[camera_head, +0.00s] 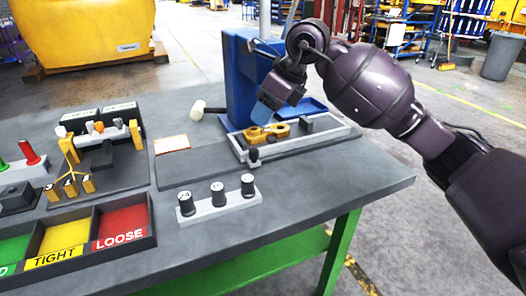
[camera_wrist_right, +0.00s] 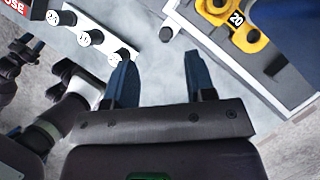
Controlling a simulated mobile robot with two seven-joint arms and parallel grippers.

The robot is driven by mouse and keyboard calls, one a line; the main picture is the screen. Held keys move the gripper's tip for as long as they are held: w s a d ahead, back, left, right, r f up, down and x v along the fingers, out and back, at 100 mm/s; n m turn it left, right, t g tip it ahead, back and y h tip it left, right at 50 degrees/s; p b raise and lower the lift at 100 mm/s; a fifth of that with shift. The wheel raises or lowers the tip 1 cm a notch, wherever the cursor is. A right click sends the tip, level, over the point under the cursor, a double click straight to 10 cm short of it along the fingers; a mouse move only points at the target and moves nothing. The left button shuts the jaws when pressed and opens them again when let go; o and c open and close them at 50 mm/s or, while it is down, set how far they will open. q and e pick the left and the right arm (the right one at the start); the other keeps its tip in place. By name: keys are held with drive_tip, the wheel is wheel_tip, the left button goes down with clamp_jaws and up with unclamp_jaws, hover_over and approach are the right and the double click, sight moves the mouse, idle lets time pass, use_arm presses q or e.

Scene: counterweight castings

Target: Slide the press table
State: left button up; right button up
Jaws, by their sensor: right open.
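The blue press (camera_head: 243,80) stands at the back right of the bench. The press table is a pale, low framed tray (camera_head: 325,140) at its foot, and its rim (camera_wrist_right: 190,45) shows in the right wrist view. A yellow casting (camera_head: 265,133), marked 20 in the wrist view (camera_wrist_right: 238,22), lies in it beside a grey block (camera_head: 306,123). A black knob (camera_head: 254,156) sits at the tray's front edge. My right gripper (camera_head: 266,110) is above the tray, close to the press; its blue fingers (camera_wrist_right: 157,72) are apart and empty.
A pale rack with three black pegs (camera_head: 218,194) stands in front of the tray. A mallet (camera_head: 200,110) lies left of the press. Sorting bins (camera_head: 120,222) and a rack of parts (camera_head: 100,135) fill the left side. The bench's front right (camera_head: 340,180) is clear.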

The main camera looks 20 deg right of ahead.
sight(254, 150)
drive_tip(key=shift+g+h, duration=0.4)
drive_tip(key=shift+h, duration=0.1)
drive_tip(key=x, duration=0.3)
drive_tip(key=b+x, duration=0.1)
drive_tip(key=x, duration=0.3)
drive_tip(key=d+b+x, duration=0.1)
drive_tip(key=x, duration=0.2)
drive_tip(key=shift+s+f, duration=0.3)
drive_tip(key=shift+f, duration=0.15)
drive_tip(key=shift+w+a+f, duration=0.1)
drive_tip(key=shift+a+f, duration=0.05)
drive_tip(key=shift+f, duration=0.15)
drive_tip(key=shift+c, duration=0.4)
